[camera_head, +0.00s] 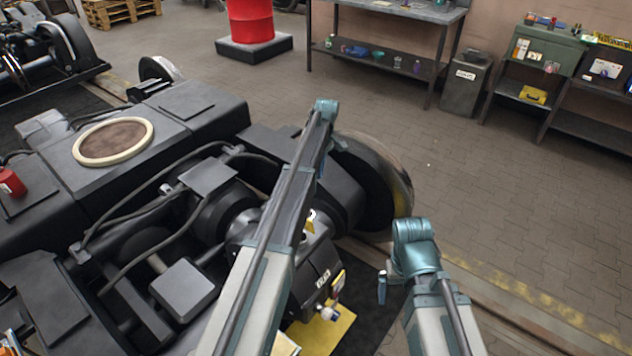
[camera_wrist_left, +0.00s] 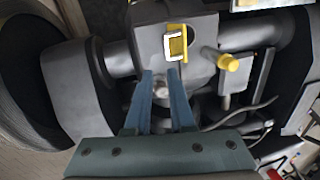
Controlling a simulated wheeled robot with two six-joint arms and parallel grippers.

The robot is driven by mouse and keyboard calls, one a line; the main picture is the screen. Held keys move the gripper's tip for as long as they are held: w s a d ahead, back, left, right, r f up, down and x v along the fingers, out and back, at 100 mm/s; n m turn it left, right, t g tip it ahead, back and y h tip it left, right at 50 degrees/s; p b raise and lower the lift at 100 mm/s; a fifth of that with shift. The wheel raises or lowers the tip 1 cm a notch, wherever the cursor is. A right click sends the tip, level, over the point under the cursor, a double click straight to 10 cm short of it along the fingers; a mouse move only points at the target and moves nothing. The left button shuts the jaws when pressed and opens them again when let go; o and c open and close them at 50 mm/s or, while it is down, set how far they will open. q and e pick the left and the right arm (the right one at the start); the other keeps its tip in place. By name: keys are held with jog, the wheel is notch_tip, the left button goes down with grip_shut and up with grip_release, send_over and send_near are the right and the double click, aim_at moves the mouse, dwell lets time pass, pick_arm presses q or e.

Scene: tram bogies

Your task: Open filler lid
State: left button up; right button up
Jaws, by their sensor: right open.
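The gearbox housing (camera_wrist_left: 150,45) fills the middle of the left wrist view. A small grey round knob (camera_wrist_left: 160,90) shows between the two blue fingers of my left gripper (camera_wrist_left: 161,76). The fingers stand apart, and I cannot tell whether they touch the knob or whether it is the filler lid. Above them is a yellow-framed window (camera_wrist_left: 175,45), with a yellow plug (camera_wrist_left: 228,62) to its right. My right gripper (camera_head: 382,288) is empty and open, right of the dark labelled box (camera_head: 322,268).
The bogie frame (camera_head: 60,215) with cables and a round cream-rimmed plate (camera_head: 113,142) fills the left. A wheel (camera_head: 385,180) stands behind my arms. Open paved floor (camera_head: 500,190) lies to the right. Benches (camera_head: 390,65) and a red drum (camera_head: 250,20) are further back.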

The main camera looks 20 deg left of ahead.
pick_arm(q)
jog(key=shift+s+a+f+m, duration=0.1)
jog(key=shift+s+f+m, duration=0.25)
jog(key=shift+m, duration=0.35)
jog(key=shift+c, duration=1.2)
jog(key=shift+s+f+m+t+h+b, duration=0.15)
jog(key=shift+f+m+t+h+b, duration=0.25)
jog(key=shift+m, duration=0.7)
grip_shut()
jog(key=m+t+b, duration=0.1)
jog(key=m, duration=0.3)
jog(key=f+m+t+b, duration=0.1)
jog(key=m+t, duration=0.1)
jog(key=m, duration=0.3)
jog(key=m+t+h+b, duration=0.1)
jog(key=m, duration=0.3)
jog(key=shift+s+a+f+m+t, duration=0.25)
jog(key=shift+s+f+m+t, duration=0.05)
jog(key=shift+s+f, duration=0.1)
